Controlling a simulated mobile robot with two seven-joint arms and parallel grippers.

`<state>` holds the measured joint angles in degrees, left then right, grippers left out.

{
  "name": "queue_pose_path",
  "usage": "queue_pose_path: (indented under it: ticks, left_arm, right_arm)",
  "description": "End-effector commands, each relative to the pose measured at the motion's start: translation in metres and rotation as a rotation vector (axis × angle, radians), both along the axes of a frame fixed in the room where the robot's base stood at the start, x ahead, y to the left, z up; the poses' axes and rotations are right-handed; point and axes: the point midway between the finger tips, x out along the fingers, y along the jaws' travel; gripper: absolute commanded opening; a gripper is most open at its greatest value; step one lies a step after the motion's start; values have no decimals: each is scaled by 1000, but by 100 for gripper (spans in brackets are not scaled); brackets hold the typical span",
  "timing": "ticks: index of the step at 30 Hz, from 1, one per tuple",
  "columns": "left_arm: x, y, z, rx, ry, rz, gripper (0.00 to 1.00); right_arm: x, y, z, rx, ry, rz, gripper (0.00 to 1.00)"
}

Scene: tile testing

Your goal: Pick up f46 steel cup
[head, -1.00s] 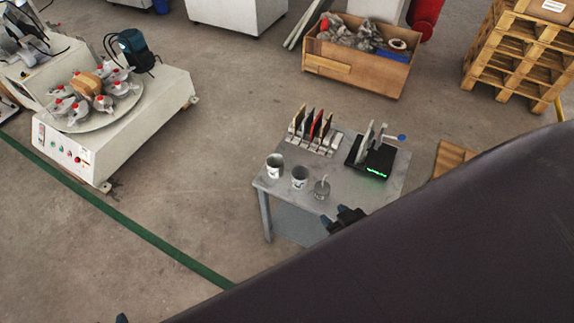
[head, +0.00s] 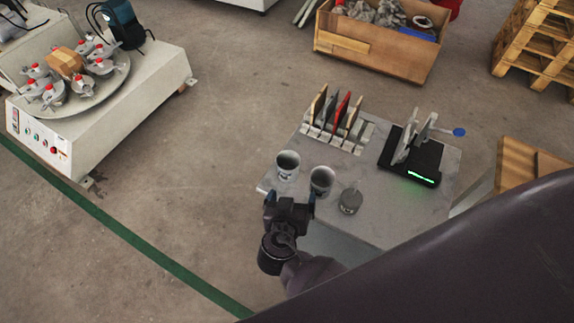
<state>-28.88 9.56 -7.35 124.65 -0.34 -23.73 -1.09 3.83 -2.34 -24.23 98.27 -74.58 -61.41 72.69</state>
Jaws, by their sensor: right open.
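Three grey steel cups stand in a slanting row on the small grey table's near left part: a left cup (head: 287,168), a middle cup (head: 321,181) and a right one (head: 350,200) with something sticking up from it. Their markings are too small to read, so I cannot tell which is f46. My right gripper (head: 291,199) is open and empty at the table's near left edge, just in front of the left and middle cups, with its fingers pointing towards them. I cannot tell whether it touches either. My left gripper is out of view.
Behind the cups on the table (head: 376,227) stand a rack of upright tiles (head: 332,120) and a black device with a green display (head: 411,160). A machine with a round plate of jars (head: 75,95) stands at left. A wooden crate (head: 370,48) lies behind on open floor.

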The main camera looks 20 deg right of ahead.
Motion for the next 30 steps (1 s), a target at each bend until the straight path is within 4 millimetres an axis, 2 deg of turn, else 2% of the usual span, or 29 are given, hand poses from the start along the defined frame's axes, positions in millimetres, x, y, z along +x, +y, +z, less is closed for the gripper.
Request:
queue_pose_path:
  ticks: [1,3,7,12,17,24,30]
  left_arm:
    - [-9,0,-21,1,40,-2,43]
    - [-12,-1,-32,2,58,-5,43]
    - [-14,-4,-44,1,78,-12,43]
    - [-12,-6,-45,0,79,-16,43]
    - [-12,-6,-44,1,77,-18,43]
    - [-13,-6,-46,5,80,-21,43]
    - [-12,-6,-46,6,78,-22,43]
  right_arm:
    - [0,10,-19,-8,-17,-21,93]
    - [6,20,-21,-18,-83,-58,93]
    - [14,37,-21,-29,-197,-102,93]
    - [20,46,-15,-33,-286,-126,93]
    - [31,40,-12,-34,-304,-130,93]
    - [56,18,-17,-33,-302,-128,93]
    - [65,9,-20,-34,-300,-129,93]
